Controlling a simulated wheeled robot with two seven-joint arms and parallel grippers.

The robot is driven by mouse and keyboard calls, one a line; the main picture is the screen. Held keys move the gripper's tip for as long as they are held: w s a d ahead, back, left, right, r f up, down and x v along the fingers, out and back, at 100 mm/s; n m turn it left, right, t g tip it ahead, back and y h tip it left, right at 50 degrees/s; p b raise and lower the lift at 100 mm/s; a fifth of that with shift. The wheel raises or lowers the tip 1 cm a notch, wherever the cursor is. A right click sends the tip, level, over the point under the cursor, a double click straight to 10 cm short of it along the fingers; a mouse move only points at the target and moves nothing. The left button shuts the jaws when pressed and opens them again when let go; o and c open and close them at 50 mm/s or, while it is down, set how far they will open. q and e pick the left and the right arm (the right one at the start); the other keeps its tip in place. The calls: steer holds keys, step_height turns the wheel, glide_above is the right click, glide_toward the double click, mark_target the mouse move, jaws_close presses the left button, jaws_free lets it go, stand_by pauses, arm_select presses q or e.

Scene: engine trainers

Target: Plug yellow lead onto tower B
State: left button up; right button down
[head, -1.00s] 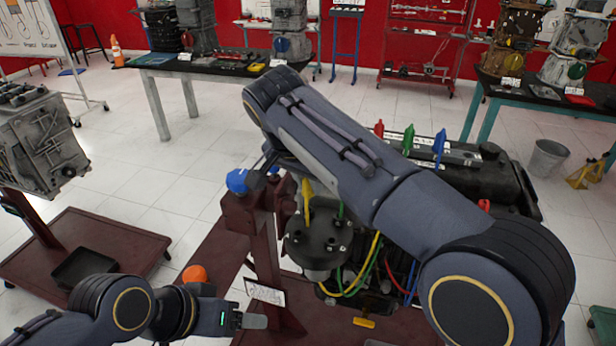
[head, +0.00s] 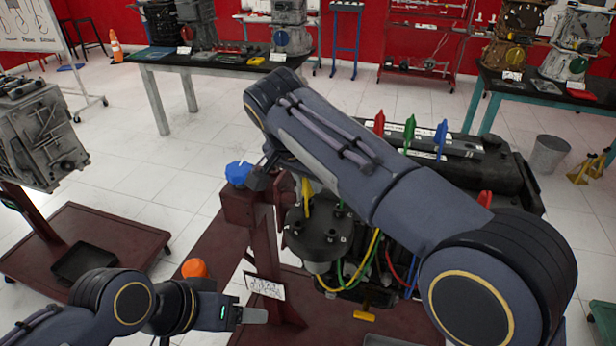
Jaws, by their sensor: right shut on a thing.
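The yellow lead's plug (head: 306,196) stands upright just beyond the distributor cap (head: 318,234) on the engine; its top is hidden behind my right forearm. The yellow wire (head: 374,246) loops at the front of the engine. My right gripper (head: 301,181) is mostly hidden behind my forearm; it is shut on the yellow lead's plug above the cap's left side. I cannot tell which tower is B or whether the plug touches one. My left gripper (head: 254,316) is low at the left, away from the leads; its jaw opening cannot be made out.
Red (head: 379,122), green (head: 408,134) and blue (head: 440,138) plugs stand on the engine top. A blue knob (head: 238,172) is on the engine stand (head: 265,228), left of the cap. An orange knob (head: 194,268) is near my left gripper.

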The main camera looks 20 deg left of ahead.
steer(key=shift+f, duration=0.85)
stand_by(1.3)
steer(key=shift+r, duration=0.1)
steer(key=shift+r+n+y+p, duration=0.7)
steer(key=shift+r+n+p, duration=1)
steer(key=shift+r, duration=0.6)
steer(key=shift+r+n+y+p, duration=0.4)
steer(key=shift+r+n+p, duration=0.6)
steer(key=shift+r+n, duration=0.2)
steer(key=shift+f, duration=0.1)
steer(key=shift+f+b, duration=1.8)
steer(key=shift+f, duration=0.9)
